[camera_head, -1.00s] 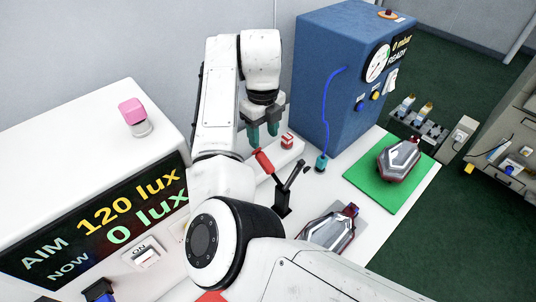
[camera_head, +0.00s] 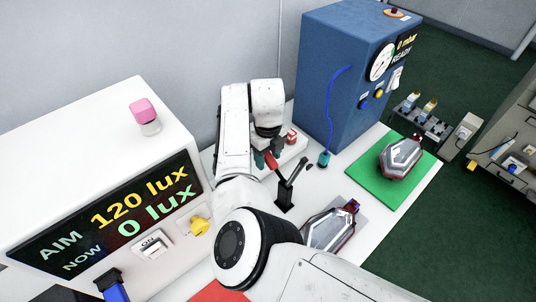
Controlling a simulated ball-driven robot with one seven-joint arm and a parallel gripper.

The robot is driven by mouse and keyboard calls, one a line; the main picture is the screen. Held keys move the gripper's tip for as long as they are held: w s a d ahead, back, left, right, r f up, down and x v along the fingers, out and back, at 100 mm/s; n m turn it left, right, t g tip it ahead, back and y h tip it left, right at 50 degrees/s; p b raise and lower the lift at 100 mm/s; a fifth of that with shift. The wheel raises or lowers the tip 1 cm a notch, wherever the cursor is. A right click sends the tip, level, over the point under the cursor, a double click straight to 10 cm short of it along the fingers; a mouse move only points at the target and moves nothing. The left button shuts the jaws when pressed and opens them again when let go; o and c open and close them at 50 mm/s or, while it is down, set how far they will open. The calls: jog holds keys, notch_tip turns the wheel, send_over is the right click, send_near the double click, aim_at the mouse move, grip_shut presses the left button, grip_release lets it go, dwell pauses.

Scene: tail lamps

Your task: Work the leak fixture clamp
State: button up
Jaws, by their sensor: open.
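The clamp (camera_head: 284,196) is a black upright toggle with a black arm and a red-tipped handle (camera_head: 271,160) that leans up to the left. It stands at the left end of the fixture plate (camera_head: 357,208), where a grey and red tail lamp (camera_head: 329,228) lies.
A blue tester (camera_head: 335,85) reading "0 mbar READY" stands behind, its blue hose ending in a teal plug (camera_head: 324,159). A second lamp (camera_head: 400,158) lies on a green mat (camera_head: 366,188). A white lux cabinet (camera_head: 70,160) stands at left. A red-topped block (camera_head: 291,136) sits behind my gripper.

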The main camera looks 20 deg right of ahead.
jog(key=shift+c, duration=0.3)
grip_shut()
